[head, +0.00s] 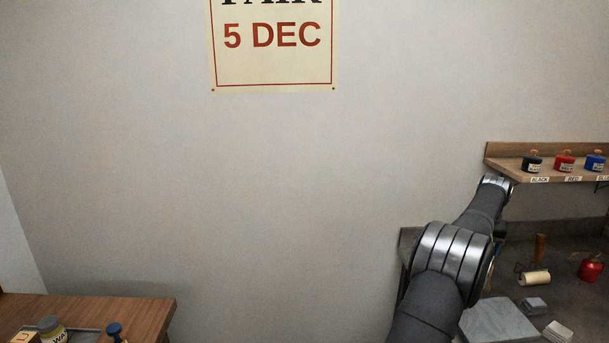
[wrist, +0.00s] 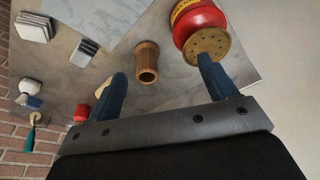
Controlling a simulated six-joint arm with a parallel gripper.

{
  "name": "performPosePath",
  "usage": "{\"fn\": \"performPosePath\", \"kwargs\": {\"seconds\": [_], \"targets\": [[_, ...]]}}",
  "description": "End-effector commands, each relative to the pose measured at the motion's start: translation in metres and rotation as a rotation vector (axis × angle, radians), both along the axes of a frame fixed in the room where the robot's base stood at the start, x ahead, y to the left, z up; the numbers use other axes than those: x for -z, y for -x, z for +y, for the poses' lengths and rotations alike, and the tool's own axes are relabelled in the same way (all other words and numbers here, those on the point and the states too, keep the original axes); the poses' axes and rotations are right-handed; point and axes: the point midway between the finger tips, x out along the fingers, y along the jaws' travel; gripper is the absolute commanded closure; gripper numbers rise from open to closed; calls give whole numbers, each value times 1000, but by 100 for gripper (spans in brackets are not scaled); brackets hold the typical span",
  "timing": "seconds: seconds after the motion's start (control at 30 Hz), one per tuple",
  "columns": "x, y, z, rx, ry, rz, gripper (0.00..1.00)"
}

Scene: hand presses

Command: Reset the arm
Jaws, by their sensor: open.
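In the wrist view my gripper (wrist: 165,84) is open, its two blue fingers wide apart with nothing between them. The right fingertip overlaps the brass, perforated end of a red container (wrist: 196,17) in the picture; I cannot tell whether they touch. A wooden cylinder with a hollow end (wrist: 147,64) shows beyond the gap between the fingers. In the head view my arm reaches up and right toward a wall shelf (head: 520,168); my gripper cannot be made out there.
The shelf holds black (head: 532,164), red (head: 564,163) and blue (head: 594,163) ink pots. On the bench below are a roller (head: 534,278), a red can (head: 590,267), a grey slab (head: 497,320) and small blocks. A wooden table (head: 120,313) stands lower left.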

Motion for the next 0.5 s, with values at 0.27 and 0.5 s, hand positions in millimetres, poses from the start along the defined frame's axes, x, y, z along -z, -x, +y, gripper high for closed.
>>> {"fn": "performPosePath", "kwargs": {"seconds": [0.27, 0.5], "targets": [[0, -36, 43, -98, -1, 1, 22], [0, -53, 66, -150, -2, 2, 22]]}}
